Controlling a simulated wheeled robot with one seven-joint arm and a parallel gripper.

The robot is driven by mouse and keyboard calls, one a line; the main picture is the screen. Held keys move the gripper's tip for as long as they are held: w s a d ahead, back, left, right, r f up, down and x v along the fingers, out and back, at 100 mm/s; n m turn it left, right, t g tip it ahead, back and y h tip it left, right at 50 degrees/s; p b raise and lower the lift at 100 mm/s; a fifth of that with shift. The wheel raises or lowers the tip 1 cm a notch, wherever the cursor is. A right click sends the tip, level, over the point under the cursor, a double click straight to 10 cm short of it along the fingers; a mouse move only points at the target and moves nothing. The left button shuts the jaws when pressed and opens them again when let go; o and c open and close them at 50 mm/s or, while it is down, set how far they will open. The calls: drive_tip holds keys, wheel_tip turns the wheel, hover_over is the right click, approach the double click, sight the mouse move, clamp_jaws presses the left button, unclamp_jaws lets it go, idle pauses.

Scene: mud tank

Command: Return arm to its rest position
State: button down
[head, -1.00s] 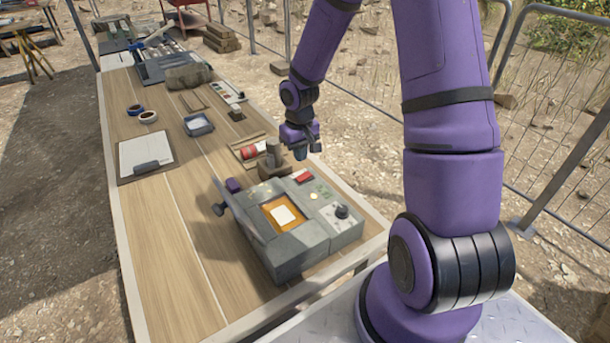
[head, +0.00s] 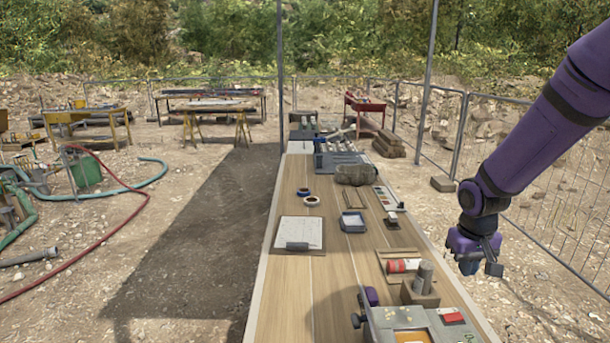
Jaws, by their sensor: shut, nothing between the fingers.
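My purple arm comes in from the right edge of the head view. My gripper (head: 481,268) hangs pointing down, shut and empty, to the right of the long wooden table (head: 290,272) in the picture. Its fingers show small and dark, touching nothing that I can see. Left of it, a brown block (head: 419,296) with grey cylinders (head: 426,273) stands on the table. A grey machine (head: 385,323) with a red button (head: 453,318) is cut off at the bottom edge.
A clipboard (head: 300,229), tape rolls (head: 311,200), a small grey tray (head: 352,222), a rolled bundle (head: 356,174) and a red cylinder (head: 403,265) lie on the table. A wire fence (head: 560,215) runs along the right. Hoses (head: 125,230) lie on open ground at left.

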drive_tip(key=s+a+r+t, duration=0.2)
drive_tip(key=s+a+r, duration=0.1)
drive_tip(key=s+r, duration=0.8)
drive_tip(key=s+a+r+t+y, duration=0.1)
drive_tip(key=s+a+r+t, duration=0.1)
drive_tip(key=s+r, duration=0.9)
drive_tip(key=shift+s+a+r, duration=0.2)
drive_tip(key=shift+s+a, duration=0.45)
drive_tip(key=shift+s, duration=0.1)
